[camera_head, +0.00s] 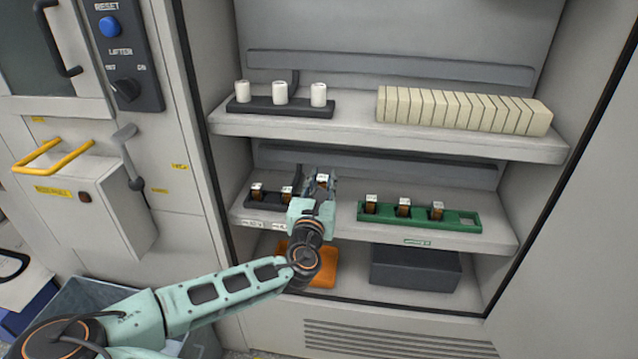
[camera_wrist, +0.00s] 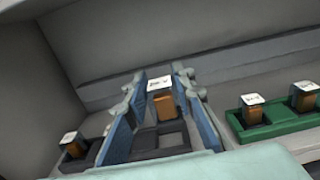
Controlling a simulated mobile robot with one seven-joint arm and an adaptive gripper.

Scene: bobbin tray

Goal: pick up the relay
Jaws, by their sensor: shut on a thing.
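The relays are small brown blocks with white tops. My gripper (camera_head: 318,190) is at the lower shelf, shut on one relay (camera_head: 322,178). In the wrist view this relay (camera_wrist: 163,103) stands upright between the two blue fingers of my gripper (camera_wrist: 160,90). To its left, two more relays (camera_head: 256,190) (camera_head: 287,192) stand in a black tray (camera_head: 268,203). Empty dark slots show below the held relay in the wrist view; I cannot tell whether it is clear of the tray. My gripper hides the tray's right part.
A green tray (camera_head: 461,228) with three relays and an empty right slot lies to the right. The upper shelf (camera_head: 350,138) above holds white bobbins (camera_head: 280,93) and a row of cream blocks (camera_head: 463,110). An orange item (camera_head: 325,268) and a dark box (camera_head: 415,268) sit below.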

